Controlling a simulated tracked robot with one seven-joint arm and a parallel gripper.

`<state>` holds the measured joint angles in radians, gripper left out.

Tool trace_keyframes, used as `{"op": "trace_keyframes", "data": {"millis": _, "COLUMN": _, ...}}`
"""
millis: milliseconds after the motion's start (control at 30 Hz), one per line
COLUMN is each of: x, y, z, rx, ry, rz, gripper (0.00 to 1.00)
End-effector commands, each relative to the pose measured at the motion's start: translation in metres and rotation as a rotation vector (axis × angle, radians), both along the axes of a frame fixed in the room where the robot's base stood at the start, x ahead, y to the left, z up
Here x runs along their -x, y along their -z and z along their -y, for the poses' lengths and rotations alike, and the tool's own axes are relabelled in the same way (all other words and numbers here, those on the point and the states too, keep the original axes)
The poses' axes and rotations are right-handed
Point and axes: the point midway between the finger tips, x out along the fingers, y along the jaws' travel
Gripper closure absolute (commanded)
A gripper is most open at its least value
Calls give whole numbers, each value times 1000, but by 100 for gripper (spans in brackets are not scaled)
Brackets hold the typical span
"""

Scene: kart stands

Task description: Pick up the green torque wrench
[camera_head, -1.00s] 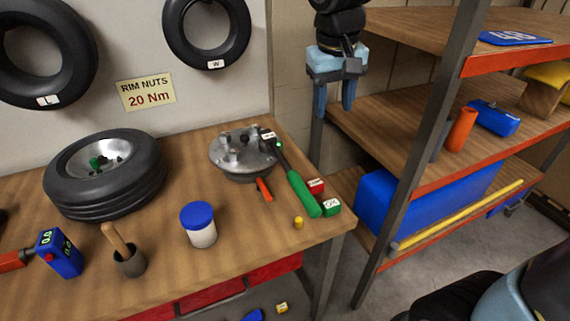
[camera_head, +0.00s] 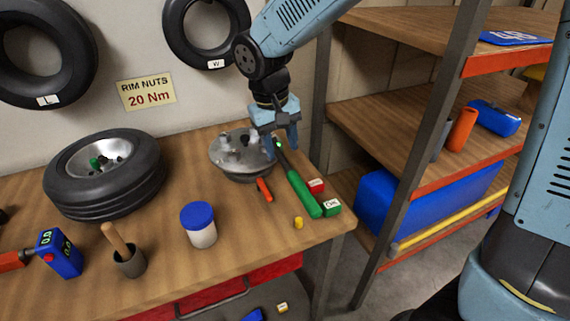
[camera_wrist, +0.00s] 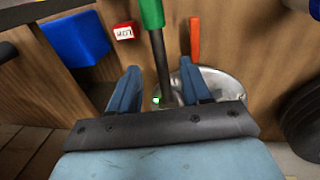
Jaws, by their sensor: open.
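The green torque wrench (camera_head: 303,194) lies on the workbench (camera_head: 240,245), its green handle toward the front right and its dark shaft running back beside the metal hub. In the wrist view its green handle (camera_wrist: 152,12) is at the top and its dark shaft (camera_wrist: 160,65) runs down between my fingers. My gripper (camera_head: 281,152) is open over the shaft end of the wrench, with one finger on each side of it in the picture. In the wrist view my gripper (camera_wrist: 158,85) shows nothing held. I cannot tell how far above the shaft the fingertips are.
The round metal hub (camera_head: 232,160) stands close to the wrench head. An orange-handled tool (camera_head: 264,190), a red box (camera_head: 316,186), a green box (camera_head: 332,208) and a yellow piece (camera_head: 298,223) lie near the handle. A shelf unit (camera_head: 390,120) stands right of the bench.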

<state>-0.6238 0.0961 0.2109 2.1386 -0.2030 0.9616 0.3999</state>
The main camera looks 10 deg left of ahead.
Motion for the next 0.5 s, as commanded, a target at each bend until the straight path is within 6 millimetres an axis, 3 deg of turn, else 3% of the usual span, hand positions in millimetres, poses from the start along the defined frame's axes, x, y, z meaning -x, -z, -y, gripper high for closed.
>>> {"op": "trace_keyframes", "data": {"millis": 267, "x": -2, "y": 17, "z": 2, "rx": 2, "ry": 0, "rz": -1, "gripper": 52}}
{"op": "trace_keyframes", "data": {"millis": 500, "x": -6, "y": 49, "z": 5, "rx": 2, "ry": -1, "rz": -2, "gripper": 52}}
